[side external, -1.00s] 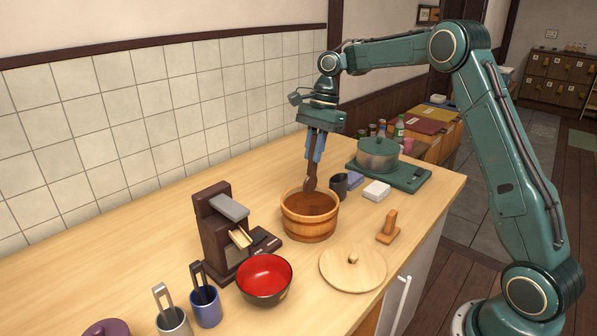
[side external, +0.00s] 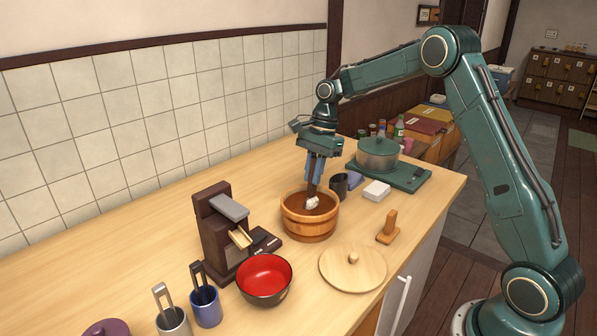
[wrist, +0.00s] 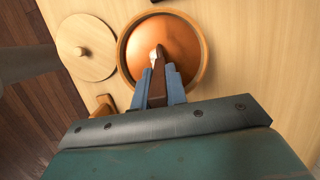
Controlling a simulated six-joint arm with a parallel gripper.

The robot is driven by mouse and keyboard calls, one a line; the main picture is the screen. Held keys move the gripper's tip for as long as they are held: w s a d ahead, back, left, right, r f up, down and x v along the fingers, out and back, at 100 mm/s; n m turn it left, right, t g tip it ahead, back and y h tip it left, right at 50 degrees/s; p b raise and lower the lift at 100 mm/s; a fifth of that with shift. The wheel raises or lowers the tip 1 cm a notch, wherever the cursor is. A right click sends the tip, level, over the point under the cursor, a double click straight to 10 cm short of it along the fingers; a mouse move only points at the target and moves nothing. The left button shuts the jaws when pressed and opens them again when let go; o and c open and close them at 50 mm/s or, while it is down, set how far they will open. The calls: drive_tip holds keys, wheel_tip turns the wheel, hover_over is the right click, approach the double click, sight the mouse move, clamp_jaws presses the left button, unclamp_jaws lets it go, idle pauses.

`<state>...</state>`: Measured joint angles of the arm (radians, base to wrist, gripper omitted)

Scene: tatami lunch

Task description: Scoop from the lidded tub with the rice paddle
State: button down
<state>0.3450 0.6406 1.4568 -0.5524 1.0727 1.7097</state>
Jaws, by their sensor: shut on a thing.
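The round wooden tub (side external: 310,231) stands open on the counter; its brown inside shows in the wrist view (wrist: 187,42). Its pale round lid (side external: 338,274) lies flat beside it, also seen in the wrist view (wrist: 72,44). My gripper (side external: 314,178) points down over the tub, its blue fingers shut on the dark brown rice paddle (wrist: 157,92). The paddle's lower end is inside the tub's opening, with a small white lump (side external: 312,202) at its tip. I cannot tell whether the tip touches the tub's contents.
A red-lined bowl (side external: 265,275) and a dark wooden dispenser-like stand (side external: 213,233) are left of the tub. A dark cup (side external: 339,185), a white block (side external: 377,191) and a green pot (side external: 378,154) stand behind it. A small wooden stand (side external: 388,228) is to the right.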

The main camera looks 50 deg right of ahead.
drive_tip(key=shift+f, duration=0.95)
drive_tip(key=shift+a, duration=0.15)
drive_tip(key=shift+d, duration=0.35)
idle(0.5)
drive_tip(key=shift+a, duration=0.2)
drive_tip(key=shift+r, duration=0.1)
idle(0.8)
